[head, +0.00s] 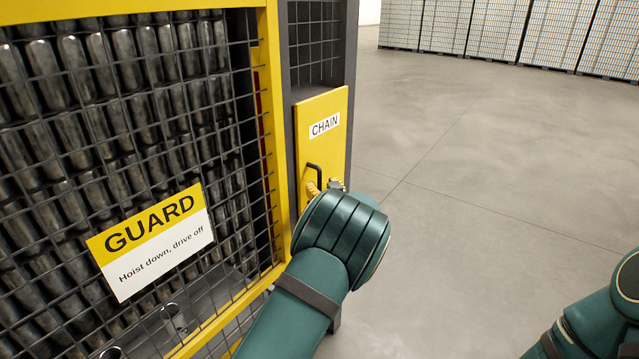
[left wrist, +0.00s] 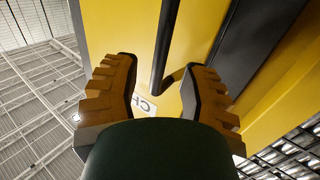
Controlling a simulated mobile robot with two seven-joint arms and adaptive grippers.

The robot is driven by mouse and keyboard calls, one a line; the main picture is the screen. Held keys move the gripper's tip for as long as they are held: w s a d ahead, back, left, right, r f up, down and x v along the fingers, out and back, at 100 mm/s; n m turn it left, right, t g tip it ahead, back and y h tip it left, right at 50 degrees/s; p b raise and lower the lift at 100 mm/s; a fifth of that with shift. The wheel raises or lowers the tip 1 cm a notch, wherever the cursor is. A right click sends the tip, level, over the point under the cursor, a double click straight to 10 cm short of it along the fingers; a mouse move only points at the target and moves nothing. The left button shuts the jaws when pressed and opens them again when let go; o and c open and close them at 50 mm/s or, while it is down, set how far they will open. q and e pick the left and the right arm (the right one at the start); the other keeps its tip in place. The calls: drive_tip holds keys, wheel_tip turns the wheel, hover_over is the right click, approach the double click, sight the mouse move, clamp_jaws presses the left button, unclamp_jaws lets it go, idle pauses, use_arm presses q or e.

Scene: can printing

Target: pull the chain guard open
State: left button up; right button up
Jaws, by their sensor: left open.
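The chain guard is a yellow panel (head: 338,155) labelled CHAIN, set in a dark grey frame and looking closed. A black bar handle (head: 313,172) stands out from its lower left part. My left gripper (head: 325,186) is at the handle, its fingers partly hidden behind my teal wrist. In the left wrist view the open left gripper (left wrist: 160,68) faces the yellow panel (left wrist: 120,30), with the black handle (left wrist: 165,45) between its fingers and its bent end close to the right finger. I cannot tell whether they touch. My right gripper is out of view.
A yellow-framed mesh guard (head: 270,110) with a GUARD sign (head: 150,240) fills the left, with rows of metal cans behind it. The grey floor (head: 480,170) to the right is clear. Tall stacks of cans (head: 500,30) stand far back.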

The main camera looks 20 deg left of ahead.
use_arm(q)
drive_tip(key=shift+x, duration=1.4)
drive_tip(key=shift+o, duration=0.3)
clamp_jaws()
drive_tip(key=shift+d, duration=0.1)
